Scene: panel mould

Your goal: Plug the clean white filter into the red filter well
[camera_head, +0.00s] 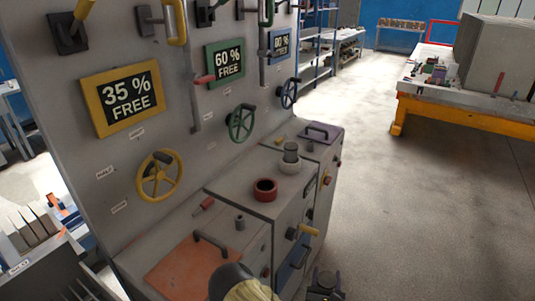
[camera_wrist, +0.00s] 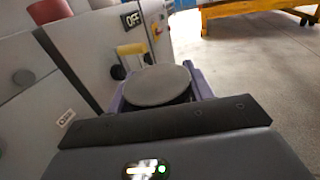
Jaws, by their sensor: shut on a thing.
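The red filter well (camera_head: 265,190) is an open ring on the top of the grey cabinet, with a dark, empty-looking hole. It also shows at the top left of the wrist view (camera_wrist: 48,11). My gripper (camera_wrist: 160,98) has purple fingers and is shut on a round, flat-topped filter (camera_wrist: 160,84), held in front of the cabinet, apart from the red well. The filter's top looks grey; whether it is the clean white one I cannot tell. In the head view my gripper (camera_head: 325,285) is a dark shape at the bottom edge, with the filter unclear.
A dark grey cylinder (camera_head: 291,150) stands in a pale round well (camera_head: 289,167) behind the red one. A yellow handle (camera_head: 309,230) and a blue panel (camera_head: 292,262) are on the cabinet front. The upright panel (camera_head: 110,165) carries handwheels. Open floor (camera_head: 410,200) lies to the right.

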